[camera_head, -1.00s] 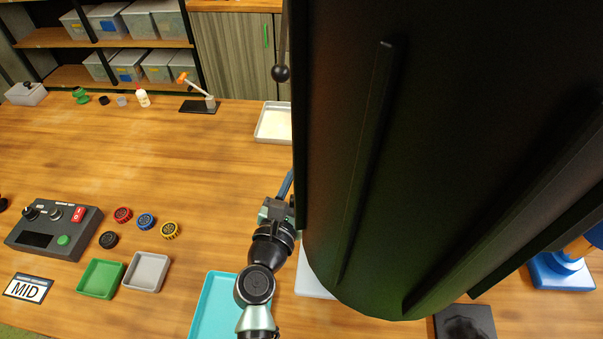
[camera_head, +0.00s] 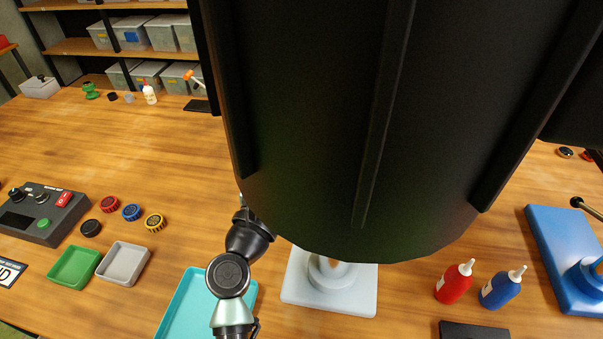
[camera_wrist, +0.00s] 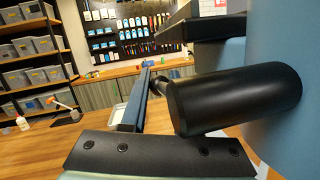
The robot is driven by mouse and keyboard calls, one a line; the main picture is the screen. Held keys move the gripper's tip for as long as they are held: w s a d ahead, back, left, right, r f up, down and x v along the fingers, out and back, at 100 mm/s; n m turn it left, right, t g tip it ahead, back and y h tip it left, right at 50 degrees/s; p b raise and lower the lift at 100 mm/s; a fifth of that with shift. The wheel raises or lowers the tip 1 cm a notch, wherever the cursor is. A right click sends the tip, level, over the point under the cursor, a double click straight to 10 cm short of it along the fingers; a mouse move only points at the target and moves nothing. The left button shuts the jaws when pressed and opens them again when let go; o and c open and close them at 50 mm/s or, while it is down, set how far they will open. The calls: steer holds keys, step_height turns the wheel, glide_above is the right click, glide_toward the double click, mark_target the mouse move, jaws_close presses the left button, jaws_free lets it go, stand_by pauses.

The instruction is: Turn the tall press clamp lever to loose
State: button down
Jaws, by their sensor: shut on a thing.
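The tall press shows in the head view only as its white base (camera_head: 303,293) and the foot of its column. Its upper part and the clamp lever are hidden there behind a large dark shape. My gripper (camera_head: 243,206) is left of and above that base, its fingertips mostly covered. In the wrist view a thick black cylinder (camera_wrist: 238,97) of what looks like the clamp lever sticks out from a blue-grey round body (camera_wrist: 296,130). It lies close in front of my gripper, which is shut on the lever; the contact itself is not clear.
A teal tray (camera_head: 185,305) lies by my arm. Red (camera_head: 455,283) and blue (camera_head: 501,289) bottles stand right of the white base, near a blue-based fixture (camera_head: 550,235). Green (camera_head: 75,267) and grey (camera_head: 123,264) trays are at left.

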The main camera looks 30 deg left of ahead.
steer(key=shift+w+r+t+b, duration=0.1)
steer(key=shift+r+t+b, duration=0.5)
steer(key=shift+b, duration=1.7)
steer(key=shift+r+m+t+b, duration=0.3)
steer(key=shift+t+b, duration=0.1)
steer(key=shift+b, duration=0.1)
steer(key=c, duration=0.7)
jaws_free()
steer(key=shift+o, duration=0.2)
steer(key=shift+f, duration=0.1)
steer(key=a+b+v, duration=0.1)
steer(key=b+v, duration=0.2)
steer(key=v, duration=1)
steer(key=shift+d, duration=0.4)
